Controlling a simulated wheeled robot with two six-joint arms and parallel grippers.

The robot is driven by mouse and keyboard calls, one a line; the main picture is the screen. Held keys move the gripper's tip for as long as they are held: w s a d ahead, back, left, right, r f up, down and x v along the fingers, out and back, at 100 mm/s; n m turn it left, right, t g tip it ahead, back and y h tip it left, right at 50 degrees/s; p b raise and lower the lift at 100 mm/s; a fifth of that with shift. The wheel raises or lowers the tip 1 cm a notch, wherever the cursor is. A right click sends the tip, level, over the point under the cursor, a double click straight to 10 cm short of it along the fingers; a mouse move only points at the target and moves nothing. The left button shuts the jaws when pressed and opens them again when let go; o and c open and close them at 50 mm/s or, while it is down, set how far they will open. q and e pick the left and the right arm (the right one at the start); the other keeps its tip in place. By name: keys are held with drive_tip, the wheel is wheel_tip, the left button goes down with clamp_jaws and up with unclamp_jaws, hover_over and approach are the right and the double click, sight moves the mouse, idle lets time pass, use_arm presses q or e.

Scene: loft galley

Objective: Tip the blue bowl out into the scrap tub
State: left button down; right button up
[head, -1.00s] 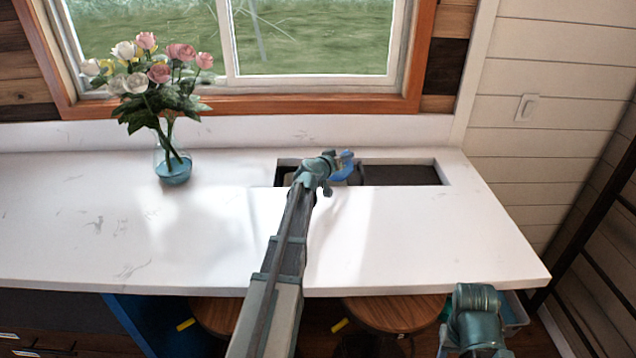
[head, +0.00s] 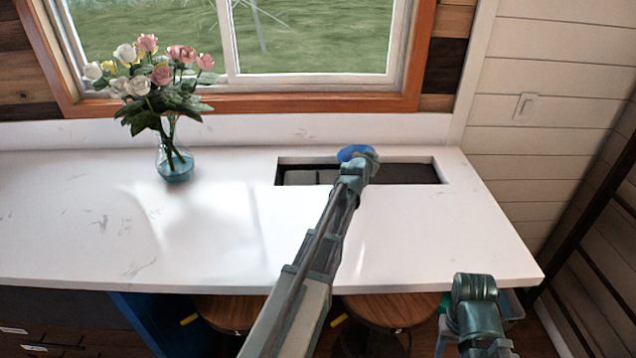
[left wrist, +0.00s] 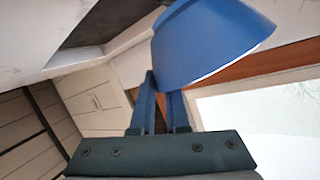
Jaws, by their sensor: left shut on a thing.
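The blue bowl (head: 354,152) is at the back edge of the recess in the counter, at the end of my left arm in the head view. In the left wrist view the bowl (left wrist: 205,40) looks tilted, its outer side toward the camera and its pale rim at lower right. My left gripper (left wrist: 163,88) is shut on it by its side. The bowl's inside and contents are hidden. No tub can be identified for certain; a pale bin (head: 514,304) stands low beyond the counter's front right corner. My right arm shows at lower right, but its gripper is not visible.
The dark recess (head: 410,173) lies in the white counter (head: 230,230), with the window behind. A glass vase of roses (head: 175,163) stands on the left. The counter between vase and recess is clear. Wooden stools (head: 385,310) stand below the front edge.

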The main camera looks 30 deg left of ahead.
use_arm(q)
drive_tip(key=shift+w+d+f+m+y+b, duration=0.1)
drive_tip(key=shift+d+f+m+y+b, duration=0.1)
drive_tip(key=shift+d+m, duration=0.3)
drive_tip(key=shift+w+d+f+m+y+b, duration=0.1)
drive_tip(key=shift+d+f+m+y+b, duration=0.1)
drive_tip(key=shift+d+m, duration=0.3)
drive_tip(key=shift+d, duration=0.1)
